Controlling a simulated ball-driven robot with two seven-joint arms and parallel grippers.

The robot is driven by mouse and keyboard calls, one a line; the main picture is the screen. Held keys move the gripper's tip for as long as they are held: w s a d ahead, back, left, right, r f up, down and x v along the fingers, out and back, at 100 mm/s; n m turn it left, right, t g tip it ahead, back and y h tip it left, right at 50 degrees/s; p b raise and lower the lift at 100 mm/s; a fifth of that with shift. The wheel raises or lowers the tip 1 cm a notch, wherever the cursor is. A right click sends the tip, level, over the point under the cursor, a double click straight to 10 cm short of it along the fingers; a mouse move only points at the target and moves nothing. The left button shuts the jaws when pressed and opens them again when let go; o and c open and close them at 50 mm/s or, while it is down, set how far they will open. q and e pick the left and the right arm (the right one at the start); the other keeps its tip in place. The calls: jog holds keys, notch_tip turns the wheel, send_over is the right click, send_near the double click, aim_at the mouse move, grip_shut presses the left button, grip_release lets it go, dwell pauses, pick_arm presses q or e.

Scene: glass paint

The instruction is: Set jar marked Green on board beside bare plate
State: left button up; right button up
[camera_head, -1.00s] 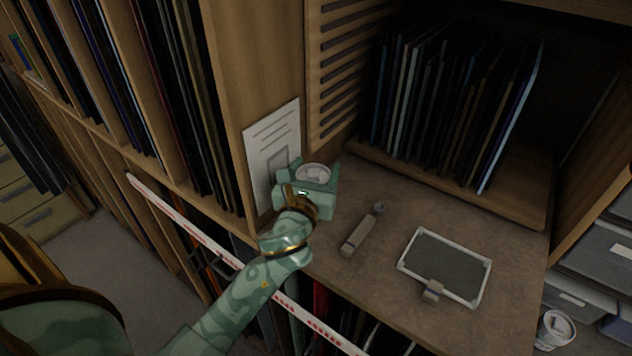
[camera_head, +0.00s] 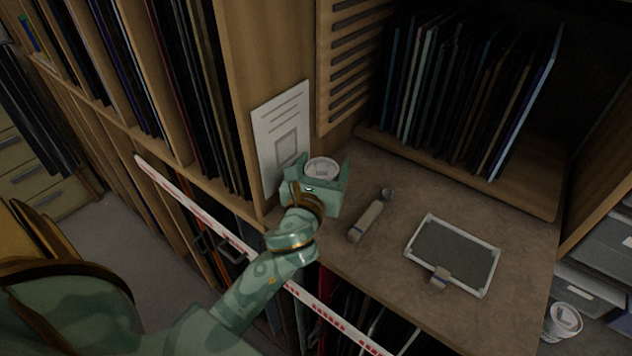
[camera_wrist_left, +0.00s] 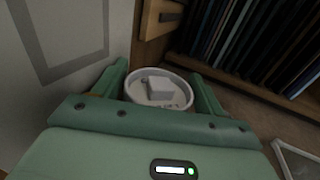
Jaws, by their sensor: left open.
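A white round jar (camera_head: 321,166) with a pale lid stands at the left end of the counter, by the wooden upright. My left gripper (camera_head: 322,176) is open, with one finger on each side of the jar. In the left wrist view the jar (camera_wrist_left: 158,90) sits between the spread fingers; I cannot tell whether they touch it. No name on it can be read. A dark plate (camera_head: 452,258) in a pale frame lies flat on the counter to the right, with a small block at its near edge. My right gripper is not in view.
A grey-handled tool (camera_head: 367,220) lies between the jar and the framed plate. A printed sheet (camera_head: 282,130) is on the upright behind the gripper. Glass sheets (camera_head: 465,90) stand in a rack at the back. Another white jar (camera_head: 563,321) stands lower right, off the counter.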

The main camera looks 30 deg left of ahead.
pick_arm(q)
jog(key=b+v, duration=0.2)
jog(key=v, duration=0.8)
jog(key=shift+s+d+f, duration=0.1)
jog(key=shift+s, duration=0.45)
dwell(0.5)
